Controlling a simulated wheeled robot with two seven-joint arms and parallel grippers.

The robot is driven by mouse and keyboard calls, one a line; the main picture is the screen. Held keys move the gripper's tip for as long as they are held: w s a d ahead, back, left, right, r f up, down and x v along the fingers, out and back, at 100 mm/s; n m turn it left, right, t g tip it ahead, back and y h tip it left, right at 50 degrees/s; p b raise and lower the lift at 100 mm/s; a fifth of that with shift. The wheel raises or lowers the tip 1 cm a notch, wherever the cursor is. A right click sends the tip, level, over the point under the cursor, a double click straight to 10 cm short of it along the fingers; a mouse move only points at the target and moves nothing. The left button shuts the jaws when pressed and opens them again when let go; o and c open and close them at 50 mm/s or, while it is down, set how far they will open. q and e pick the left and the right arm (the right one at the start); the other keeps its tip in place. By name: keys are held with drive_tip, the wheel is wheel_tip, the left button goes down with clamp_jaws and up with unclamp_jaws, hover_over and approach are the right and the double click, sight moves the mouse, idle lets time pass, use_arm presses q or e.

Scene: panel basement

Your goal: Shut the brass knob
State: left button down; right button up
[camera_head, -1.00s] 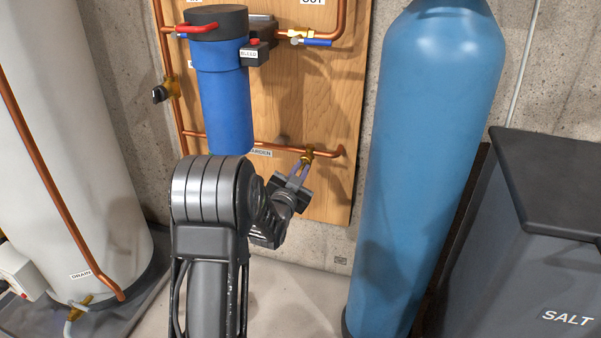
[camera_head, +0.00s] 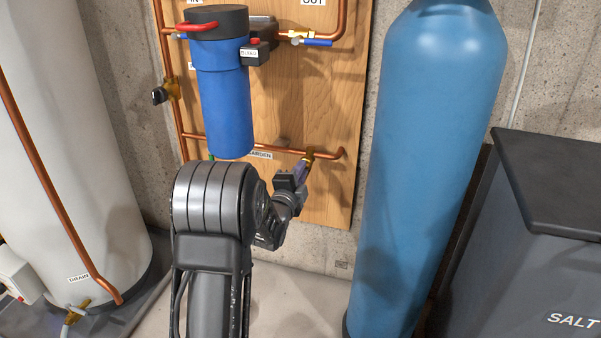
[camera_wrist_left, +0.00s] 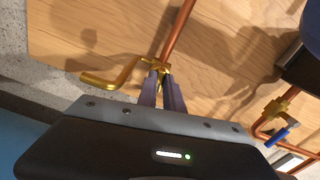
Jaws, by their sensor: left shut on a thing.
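The brass garden valve (camera_head: 309,155) sits on the lower copper pipe of the wooden panel, right of the label GARDEN. In the left wrist view its brass body (camera_wrist_left: 157,66) joins the pipe, and a curved brass spout (camera_wrist_left: 104,82) points left. My left gripper (camera_head: 303,171) reaches the valve from the front. In the left wrist view its two fingers (camera_wrist_left: 162,84) are close together, shut on the brass knob at the valve's front. The knob is mostly hidden between the fingertips. My right gripper is not in view.
A blue filter housing (camera_head: 225,110) hangs left of the valve, above my left arm. A tall blue tank (camera_head: 430,150) stands close on the right, a grey salt bin (camera_head: 530,270) beyond it. A white tank (camera_head: 65,130) stands at far left. Other valves sit higher on the panel.

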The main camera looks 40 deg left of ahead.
use_arm(q)
drive_tip(key=shift+m, duration=1.1)
drive_tip(key=c, duration=1.5)
unclamp_jaws()
drive_tip(key=p+v, duration=0.2)
drive_tip(key=v, duration=0.5)
drive_tip(key=shift+s+d, duration=0.15)
drive_tip(key=shift+s, duration=0.25)
